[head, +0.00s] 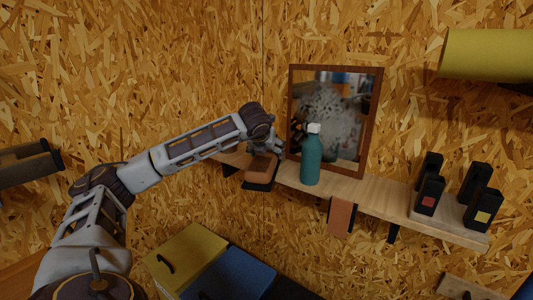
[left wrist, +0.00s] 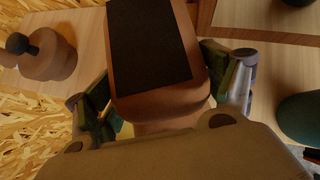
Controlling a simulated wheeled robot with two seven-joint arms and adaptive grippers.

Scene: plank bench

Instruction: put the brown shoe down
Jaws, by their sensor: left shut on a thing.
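The brown shoe (head: 262,168) is in my left gripper (head: 264,148), at the left part of the wooden shelf (head: 370,193). In the left wrist view, the shoe (left wrist: 190,88) shows as a brown body with a dark panel, between the two fingers of my left gripper (left wrist: 163,95). The fingers are against its sides. In the head view its dark lower part is at the shelf's front edge; I cannot tell whether it touches the shelf. My right gripper is not in view.
A teal bottle (head: 311,160) stands just right of the shoe, before a framed mirror (head: 374,120). A brown piece (head: 342,217) hangs at the shelf's front. Several dark boxes (head: 428,196) stand at the right end. A knobbed brown thing (left wrist: 50,58) is left of the shoe.

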